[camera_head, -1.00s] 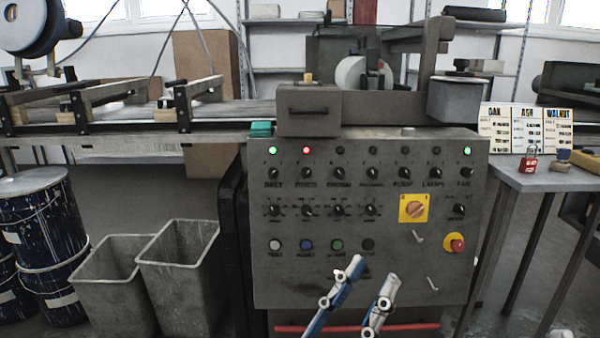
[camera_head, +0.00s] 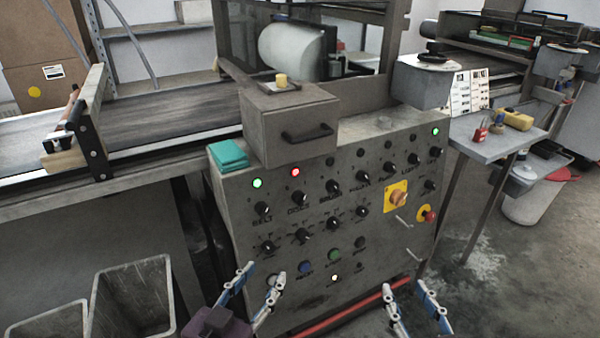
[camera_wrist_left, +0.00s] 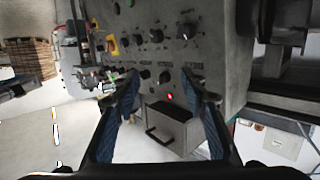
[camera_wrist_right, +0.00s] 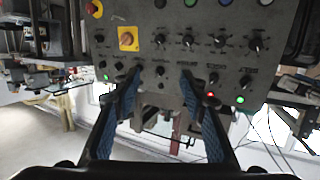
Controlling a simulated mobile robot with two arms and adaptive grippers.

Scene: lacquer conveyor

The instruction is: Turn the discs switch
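The discs switch (camera_head: 299,198) is a black knob with a white mark on the grey control panel (camera_head: 350,232), second from the left in the top row. A red lamp (camera_head: 295,171) glows above it. It also shows in the right wrist view (camera_wrist_right: 213,79) and the left wrist view (camera_wrist_left: 165,77). My left gripper (camera_head: 262,275) is open and empty, in front of the panel's lower left and below the switch. My right gripper (camera_head: 405,288) is open and empty, low and to the right. Neither touches the switch. I cannot read the knob's setting.
A grey box with a handle (camera_head: 290,120) stands on the panel top beside a teal block (camera_head: 229,156). Similar knobs surround the switch, with a yellow rotary switch (camera_head: 397,196) and a red emergency button (camera_head: 428,215) to the right. Grey bins (camera_head: 130,290) stand at left.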

